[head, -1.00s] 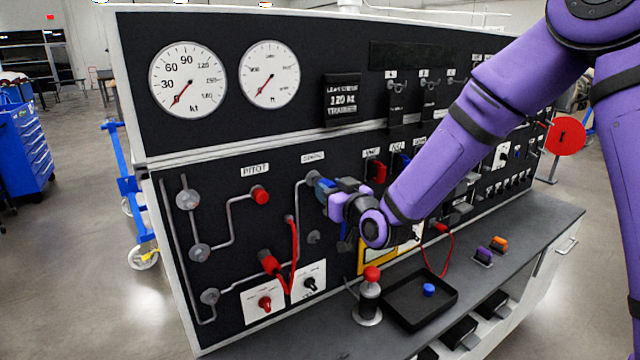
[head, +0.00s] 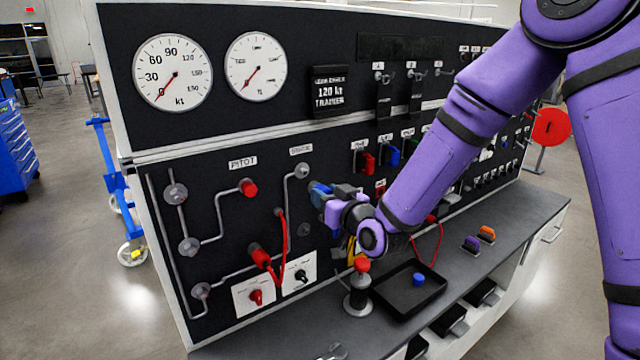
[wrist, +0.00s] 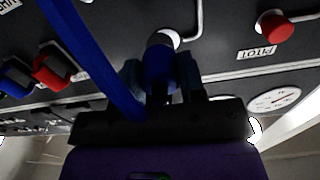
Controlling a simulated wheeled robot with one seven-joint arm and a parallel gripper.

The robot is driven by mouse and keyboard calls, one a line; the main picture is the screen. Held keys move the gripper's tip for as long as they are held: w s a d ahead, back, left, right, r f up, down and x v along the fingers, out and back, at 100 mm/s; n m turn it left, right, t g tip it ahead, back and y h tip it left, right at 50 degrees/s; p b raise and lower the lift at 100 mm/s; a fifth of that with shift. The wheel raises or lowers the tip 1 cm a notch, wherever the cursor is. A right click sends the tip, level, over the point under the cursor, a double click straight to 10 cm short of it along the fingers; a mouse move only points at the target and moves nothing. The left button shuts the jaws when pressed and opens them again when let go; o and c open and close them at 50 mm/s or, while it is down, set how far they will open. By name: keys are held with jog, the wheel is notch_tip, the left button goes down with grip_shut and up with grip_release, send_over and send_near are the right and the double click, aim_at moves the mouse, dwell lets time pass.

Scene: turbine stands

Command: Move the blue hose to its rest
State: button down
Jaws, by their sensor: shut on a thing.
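The blue hose's end fitting (wrist: 160,65) is held between the fingers of my gripper (wrist: 163,85) in the wrist view. The blue hose (wrist: 92,55) runs from there to the upper left. A pale ring shows at the fitting's far end, close to the pipe end on the panel; whether they touch is unclear there. In the head view my gripper (head: 325,196) is at the panel, just below and right of the upper pipe's round port (head: 302,170). Blue shows at its fingertips. My arm hides most of the hose, and I cannot make out its rest.
A red hose (head: 282,245) hangs from a red fitting (head: 260,256) on the panel. A red-topped post (head: 360,290) and a black tray (head: 395,305) with a blue cap (head: 419,279) stand on the bench below. Red and blue levers (head: 393,157) are above my gripper.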

notch_tip(320, 180, down, 15)
jog(key=s+d+m, duration=0.1)
jog(key=s+m, duration=0.2)
jog(key=m, duration=0.1)
jog(key=shift+d+x, duration=0.2)
jog(key=shift+x, duration=2.25)
jog(key=shift+x, duration=0.85)
jog(key=shift+w+a+r, duration=0.25)
jog(key=shift+w+r, duration=0.05)
jog(key=shift+w, duration=0.25)
jog(key=c, duration=0.6)
grip_release()
jog(key=shift+w+a+f, duration=0.15)
jog(key=shift+f, duration=0.05)
jog(key=shift+o, duration=0.6)
